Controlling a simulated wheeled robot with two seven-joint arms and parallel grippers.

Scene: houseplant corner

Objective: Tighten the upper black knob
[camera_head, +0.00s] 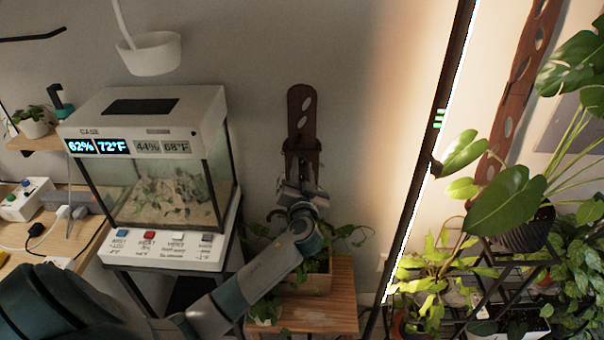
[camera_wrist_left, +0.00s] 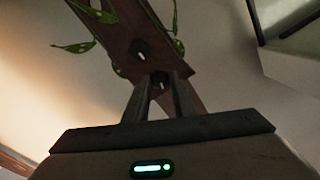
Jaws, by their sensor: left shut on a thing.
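A dark brown wooden support with oval slots (camera_head: 300,108) stands against the wall, rising from a wooden planter (camera_head: 316,276). In the left wrist view, the support (camera_wrist_left: 128,28) shows two black knobs, each with a pale centre. The wrist view looks upside down against the head view, so the nearer knob (camera_wrist_left: 158,77) is the upper one and the other knob (camera_wrist_left: 140,50) the lower. My left gripper (camera_wrist_left: 161,90) is shut on the upper knob, a finger on each side. In the head view, my left gripper (camera_head: 303,172) hides both knobs.
A glass terrarium case (camera_head: 150,125) stands left of my arm on a stand with labelled buttons. A slim lit post (camera_head: 425,160) and leafy plants (camera_head: 510,200) are to the right. Vine leaves (camera_wrist_left: 95,12) hang around the support. A wooden stool (camera_head: 338,312) carries the planter.

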